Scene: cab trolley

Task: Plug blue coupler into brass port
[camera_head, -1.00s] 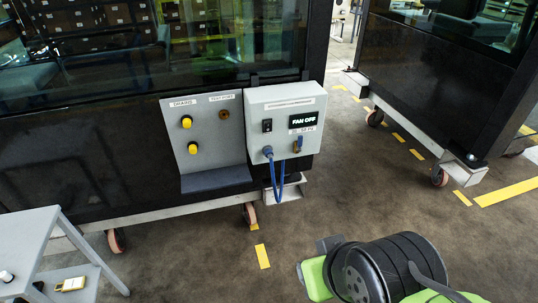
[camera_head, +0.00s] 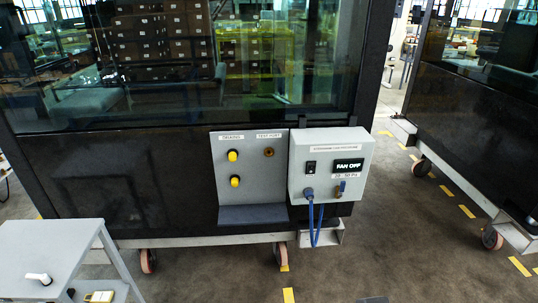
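A blue coupler (camera_head: 309,193) sits at the lower left of the grey control box (camera_head: 298,172). A blue hose (camera_head: 313,228) loops down below it. The brass port (camera_head: 268,152) is a small round fitting on the grey panel left of the box, under a label that seems to read TEST PORT. Nothing is seen plugged into it. My gripper is not in view.
The box display reads FAN OFF (camera_head: 348,165). Two yellow knobs (camera_head: 233,156) (camera_head: 235,181) are on the panel, above a dark ledge (camera_head: 253,214). A grey table (camera_head: 50,240) with a white item stands at lower left. Floor ahead is clear; another wheeled cab is at right.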

